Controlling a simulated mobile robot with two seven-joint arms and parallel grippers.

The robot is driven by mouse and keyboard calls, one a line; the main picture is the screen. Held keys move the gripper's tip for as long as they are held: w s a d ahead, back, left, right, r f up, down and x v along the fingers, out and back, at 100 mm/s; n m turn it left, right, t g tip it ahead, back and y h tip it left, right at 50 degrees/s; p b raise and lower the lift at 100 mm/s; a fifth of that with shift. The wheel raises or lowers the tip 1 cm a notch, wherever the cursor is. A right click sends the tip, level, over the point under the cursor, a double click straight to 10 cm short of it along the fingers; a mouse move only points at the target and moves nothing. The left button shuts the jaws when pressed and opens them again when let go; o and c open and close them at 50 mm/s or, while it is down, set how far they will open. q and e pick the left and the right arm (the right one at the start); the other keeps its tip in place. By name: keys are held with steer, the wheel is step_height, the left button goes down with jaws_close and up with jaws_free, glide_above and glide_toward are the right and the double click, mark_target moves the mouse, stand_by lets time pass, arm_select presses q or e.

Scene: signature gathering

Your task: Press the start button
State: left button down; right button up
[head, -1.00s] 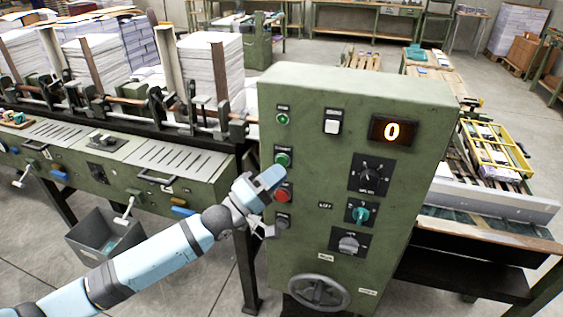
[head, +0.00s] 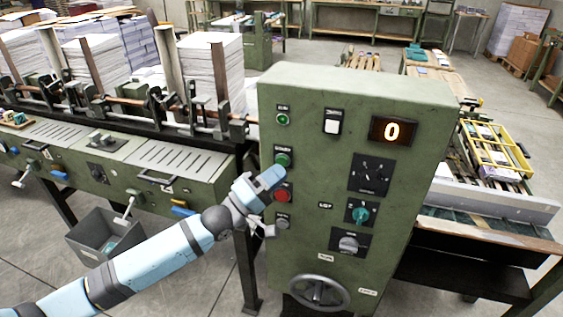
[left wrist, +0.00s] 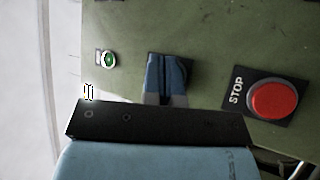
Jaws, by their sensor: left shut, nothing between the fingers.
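The green start button (head: 283,159) is on the left side of the green control cabinet (head: 310,110), above the red stop button (head: 281,195). My left gripper (head: 277,172) is shut and empty, with its fingertips at the lower edge of the start button. In the left wrist view, the shut fingers (left wrist: 165,78) cover the start button and only its dark plate shows around them. Whether the tips touch or press it, I cannot tell. The red stop button (left wrist: 273,98) is to the right there. My right gripper is not in view.
A green-lit lamp (head: 283,119), a white switch (head: 332,121) and a display reading 0 (head: 393,130) are on the panel. A grey button (head: 282,222) is below stop. Knobs and a handwheel (head: 319,292) are to the right and below. The gathering machine (head: 110,160) stands left.

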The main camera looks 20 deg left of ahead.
arm_select(q)
steer(key=shift+w, duration=0.1)
stand_by(0.4)
steer(key=shift+w, duration=0.35)
steer(key=shift+w+b, duration=0.4)
steer(key=shift+w, duration=0.05)
stand_by(0.5)
stand_by(0.4)
steer(key=shift+s+p, duration=0.5)
steer(key=shift+s, duration=0.4)
steer(key=s+p, duration=0.2)
steer(key=s, duration=0.3)
steer(key=shift+a, duration=0.1)
stand_by(0.5)
